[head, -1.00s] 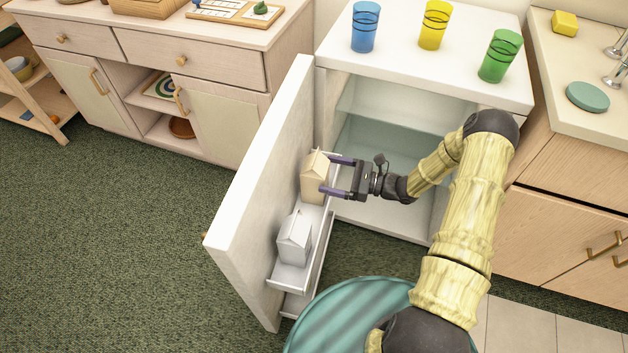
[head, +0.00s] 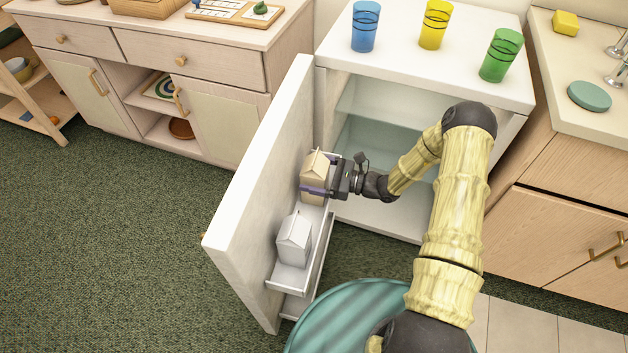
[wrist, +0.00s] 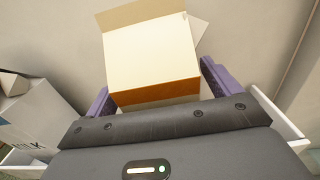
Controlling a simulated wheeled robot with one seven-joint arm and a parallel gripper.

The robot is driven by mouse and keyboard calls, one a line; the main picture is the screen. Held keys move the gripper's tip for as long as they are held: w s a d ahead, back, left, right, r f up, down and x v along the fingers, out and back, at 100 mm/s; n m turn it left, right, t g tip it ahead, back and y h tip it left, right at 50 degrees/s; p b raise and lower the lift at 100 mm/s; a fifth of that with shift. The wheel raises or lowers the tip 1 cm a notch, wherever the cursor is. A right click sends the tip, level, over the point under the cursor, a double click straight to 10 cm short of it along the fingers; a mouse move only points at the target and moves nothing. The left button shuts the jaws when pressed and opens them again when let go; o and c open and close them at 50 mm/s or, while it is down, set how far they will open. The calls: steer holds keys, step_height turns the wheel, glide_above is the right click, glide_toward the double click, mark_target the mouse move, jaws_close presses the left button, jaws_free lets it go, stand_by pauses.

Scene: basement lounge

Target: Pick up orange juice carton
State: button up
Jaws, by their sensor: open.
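The orange juice carton (head: 314,170) is tan with a gabled top and stands upright on the shelf of the open fridge door. My gripper (head: 318,188) is at the carton, with its purple fingers reaching around it. In the wrist view the carton (wrist: 152,58) shows a cream face and an orange band between the two purple fingers (wrist: 160,95). The fingers are open, one on each side. Whether either finger touches the carton cannot be told.
A white milk carton (head: 294,240) stands nearer on the same door shelf (head: 290,276); it is at the left in the wrist view (wrist: 38,115). The fridge door (head: 255,190) rises behind both cartons. Blue, yellow and green cups stand on the fridge top (head: 420,75).

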steer(key=c, duration=1.5)
steer(key=shift+o, duration=0.2)
step_height(320, 180, up, 10)
steer(key=shift+w+r+p, duration=0.1)
steer(key=shift+p, duration=1.1)
steer(key=shift+w+d+r+m+t, duration=0.2)
steer(key=shift+d+m+t, duration=0.15)
steer(key=shift+t, duration=0.25)
steer(key=w+d+f+m+t+h, duration=0.1)
steer(key=d+f+m+t+h, duration=0.1)
steer(key=d+m+t+h, duration=0.9)
steer(key=d+h, duration=0.1)
steer(key=d, duration=0.2)
steer(key=shift+w, duration=0.35)
